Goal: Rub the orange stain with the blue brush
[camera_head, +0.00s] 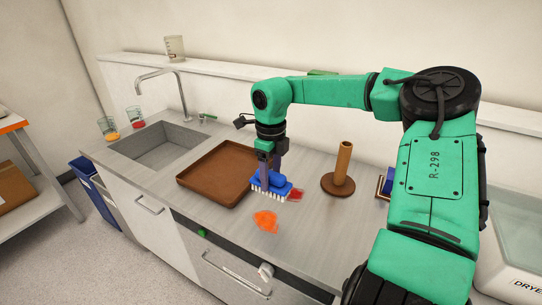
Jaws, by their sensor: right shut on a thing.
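The blue brush (272,185) has a blue back and white bristles pointing down. My right gripper (268,166) is shut on its top, in the middle of the counter. The orange stain (265,221) is an irregular bright patch on the counter, just in front of the brush and apart from it in the picture. A red patch (297,195) shows at the right end of the brush, partly hidden by it. Whether the bristles touch the counter I cannot tell. My left gripper is not in view.
A brown tray (213,198) lies just left of the brush. A wooden post on a round base (338,184) stands to the right. The sink (158,145) and two glasses with coloured juice (109,134) are at the left. The counter around the stain is clear.

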